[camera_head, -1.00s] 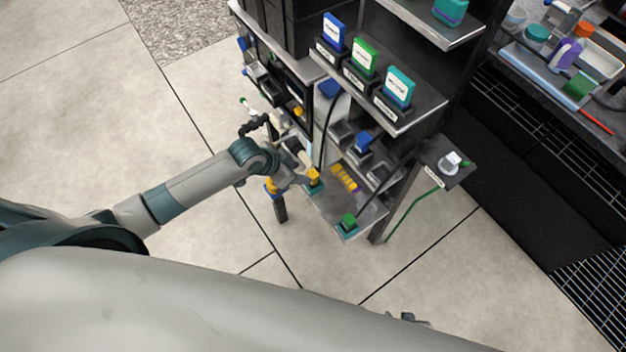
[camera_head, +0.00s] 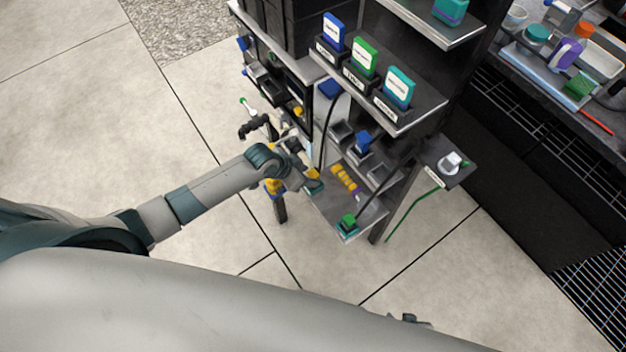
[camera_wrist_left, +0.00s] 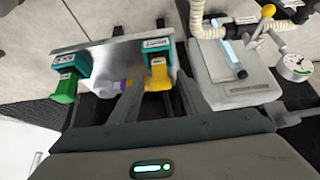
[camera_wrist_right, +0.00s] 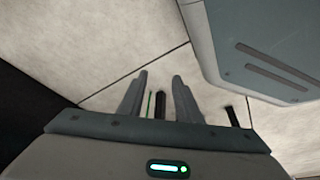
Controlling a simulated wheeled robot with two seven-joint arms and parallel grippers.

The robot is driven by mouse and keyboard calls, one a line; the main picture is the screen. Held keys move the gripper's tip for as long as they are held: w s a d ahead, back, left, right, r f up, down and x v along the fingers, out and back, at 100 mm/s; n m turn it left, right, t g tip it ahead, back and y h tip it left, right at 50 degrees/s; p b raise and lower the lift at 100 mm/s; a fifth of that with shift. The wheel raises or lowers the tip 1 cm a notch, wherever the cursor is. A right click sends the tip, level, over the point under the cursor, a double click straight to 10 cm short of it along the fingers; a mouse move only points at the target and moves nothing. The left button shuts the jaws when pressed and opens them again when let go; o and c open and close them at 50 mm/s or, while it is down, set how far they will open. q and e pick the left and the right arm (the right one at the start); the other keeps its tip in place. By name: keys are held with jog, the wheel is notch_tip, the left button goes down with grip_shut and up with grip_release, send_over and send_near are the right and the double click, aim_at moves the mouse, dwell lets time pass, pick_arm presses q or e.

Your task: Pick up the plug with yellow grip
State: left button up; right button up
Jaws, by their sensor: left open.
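The plug with yellow grip (camera_wrist_left: 158,76) sits in a teal labelled socket (camera_wrist_left: 157,50) on a grey shelf. In the left wrist view it lies between the two fingers of my left gripper (camera_wrist_left: 158,98), which is open around it without visible contact on both sides. In the head view the yellow grip (camera_head: 312,173) shows at the shelf's left edge, partly hidden by my left gripper (camera_head: 306,181). A green plug (camera_wrist_left: 65,90) in another teal socket is apart to the left in the wrist view. My right gripper (camera_wrist_right: 158,100) is open and empty over floor.
A grey box with hoses and a gauge (camera_wrist_left: 294,66) stands close to the right in the left wrist view. A purple and yellow part (camera_wrist_left: 115,85) lies near the left finger. Upper shelves with labelled blocks (camera_head: 364,56) overhang the plug shelf (camera_head: 335,213).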

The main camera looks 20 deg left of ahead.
pick_arm(q)
jog(key=shift+x, duration=1)
jog(key=shift+w+f, duration=0.1)
jog(key=shift+f, duration=0.1)
pick_arm(e)
jog(key=shift+s+a, duration=0.1)
jog(key=shift+a, duration=0.05)
jog(key=shift+d+f, duration=0.1)
jog(key=shift+d, duration=0.1)
pick_arm(q)
grip_shut()
pick_arm(e)
jog(key=shift+d, duration=0.3)
jog(key=shift+a, duration=0.15)
pick_arm(q)
jog(key=shift+r, duration=0.15)
pick_arm(e)
jog(key=shift+a, duration=0.1)
